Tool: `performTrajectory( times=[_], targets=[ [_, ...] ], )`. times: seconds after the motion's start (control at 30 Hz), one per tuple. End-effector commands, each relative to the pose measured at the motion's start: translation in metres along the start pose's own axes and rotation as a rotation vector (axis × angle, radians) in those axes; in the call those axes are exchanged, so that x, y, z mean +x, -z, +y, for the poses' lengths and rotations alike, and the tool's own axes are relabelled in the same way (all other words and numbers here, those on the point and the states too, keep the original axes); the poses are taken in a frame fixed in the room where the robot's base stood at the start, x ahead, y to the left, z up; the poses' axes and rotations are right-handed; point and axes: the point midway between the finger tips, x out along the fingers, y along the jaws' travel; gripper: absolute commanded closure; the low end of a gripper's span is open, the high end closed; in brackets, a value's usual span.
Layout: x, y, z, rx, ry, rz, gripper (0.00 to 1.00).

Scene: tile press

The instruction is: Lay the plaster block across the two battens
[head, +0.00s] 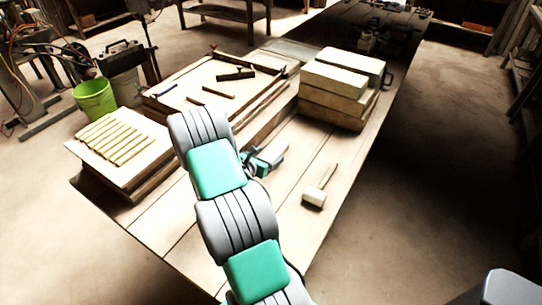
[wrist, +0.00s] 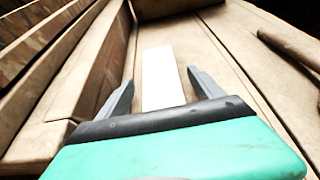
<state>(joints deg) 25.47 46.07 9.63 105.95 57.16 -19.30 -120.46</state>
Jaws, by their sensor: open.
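A pale, narrow block (wrist: 163,75), which looks like the plaster block, lies flat on the bench between my fingers in the wrist view. In the head view it seems to be the light grey piece (head: 274,151) just beyond my gripper (head: 264,160). My gripper is open. Its two fingers stand apart, one on each side of the block, with a gap showing on both sides. Several pale strips (head: 115,138) lie in a row on a board at the left. I cannot tell which pieces are the two battens.
A stack of cream blocks (head: 340,82) stands at the back right of the bench. A mallet (head: 317,190) lies right of my gripper. A raised board with tools (head: 205,75) lies behind my arm. Layered timber (wrist: 50,60) borders the wrist view's left. A green bucket (head: 94,99) stands on the floor.

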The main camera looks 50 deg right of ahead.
Motion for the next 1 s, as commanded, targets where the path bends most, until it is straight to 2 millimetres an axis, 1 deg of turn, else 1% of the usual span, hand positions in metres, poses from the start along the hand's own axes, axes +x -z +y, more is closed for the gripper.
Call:
performTrajectory(
  times=[0.03, 0.1, 0.2, 0.37, 1.0],
  targets=[
    [0.01, 0.0, -0.002, 0.0, 0.004, 0.0, 0.23],
    [0.018, 0.0, -0.001, 0.001, 0.003, 0.001, 0.23],
    [0.022, 0.0, -0.001, 0.001, 0.001, 0.0, 0.23],
    [0.022, 0.0, -0.001, 0.001, 0.002, 0.001, 0.24],
    [0.021, 0.0, -0.001, 0.002, 0.002, 0.001, 0.76]
  ],
)
